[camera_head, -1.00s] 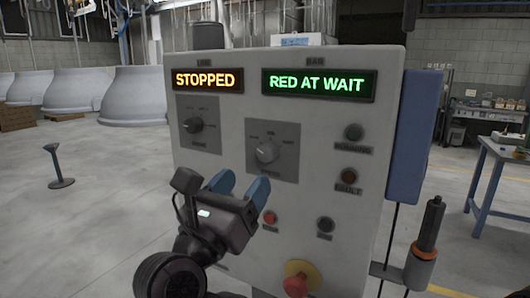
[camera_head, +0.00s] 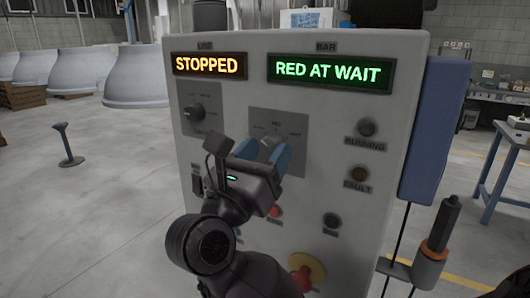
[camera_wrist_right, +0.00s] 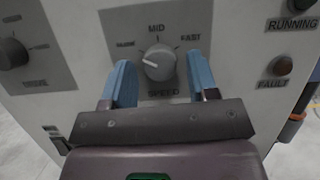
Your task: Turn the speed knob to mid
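The grey speed knob (camera_wrist_right: 160,62) is on a dark plate on the panel in the right wrist view, with MID above it and FAST at upper right. Its white mark points left, toward the label at upper left, which is blurred. My left gripper is not in view.
The grey control panel (camera_head: 310,120) shows STOPPED and RED AT WAIT. A red emergency button (camera_head: 305,273) is below, and small round lamps and buttons are nearby. A blue side box (camera_head: 433,130) flanks the panel.

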